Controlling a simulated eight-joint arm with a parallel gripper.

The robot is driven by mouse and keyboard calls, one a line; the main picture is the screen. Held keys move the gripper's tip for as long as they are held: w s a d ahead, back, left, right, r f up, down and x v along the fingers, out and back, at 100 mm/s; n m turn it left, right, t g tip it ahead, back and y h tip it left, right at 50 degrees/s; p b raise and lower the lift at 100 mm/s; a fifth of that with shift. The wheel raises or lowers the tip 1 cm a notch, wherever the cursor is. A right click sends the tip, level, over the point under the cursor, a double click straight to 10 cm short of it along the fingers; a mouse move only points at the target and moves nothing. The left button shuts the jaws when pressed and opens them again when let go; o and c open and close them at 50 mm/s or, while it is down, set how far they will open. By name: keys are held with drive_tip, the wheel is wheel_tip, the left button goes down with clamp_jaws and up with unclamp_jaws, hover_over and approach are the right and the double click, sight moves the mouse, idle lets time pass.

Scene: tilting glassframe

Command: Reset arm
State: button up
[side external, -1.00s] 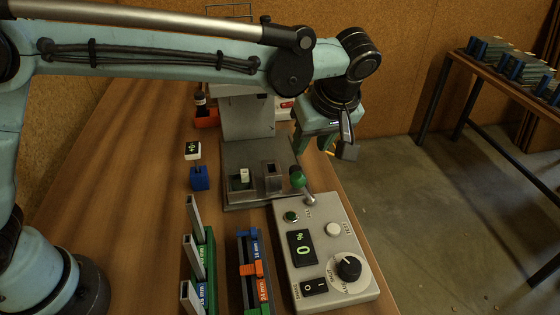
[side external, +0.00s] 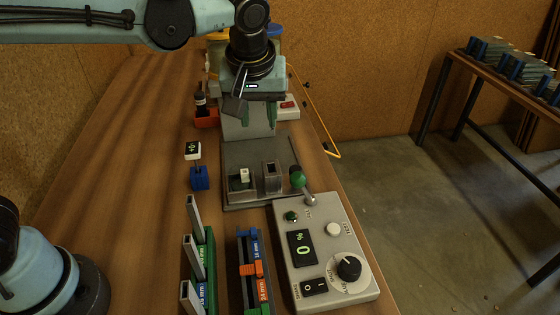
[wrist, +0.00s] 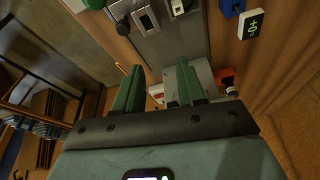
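My gripper (side external: 258,122) hangs above the grey machine at the back of the bench, fingers pointing down. In the wrist view my gripper (wrist: 157,70) has its two green fingers spread apart with nothing between them. It is clear of the control box (side external: 327,240), whose display reads 0 %. A green-knobbed lever (side external: 298,180) stands at the back of that box.
A grey metal fixture (side external: 235,157) with two small sockets sits in front of the machine. The left bench area is clear.

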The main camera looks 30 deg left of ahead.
drive_tip(key=s+a+f+m+t+h, duration=0.1)
drive_tip(key=s+a+f+m+t, duration=0.3)
drive_tip(key=s+a, duration=0.7)
drive_tip(key=a+m, duration=0.1)
drive_tip(key=m, duration=0.1)
drive_tip(key=shift+m+h, duration=0.4)
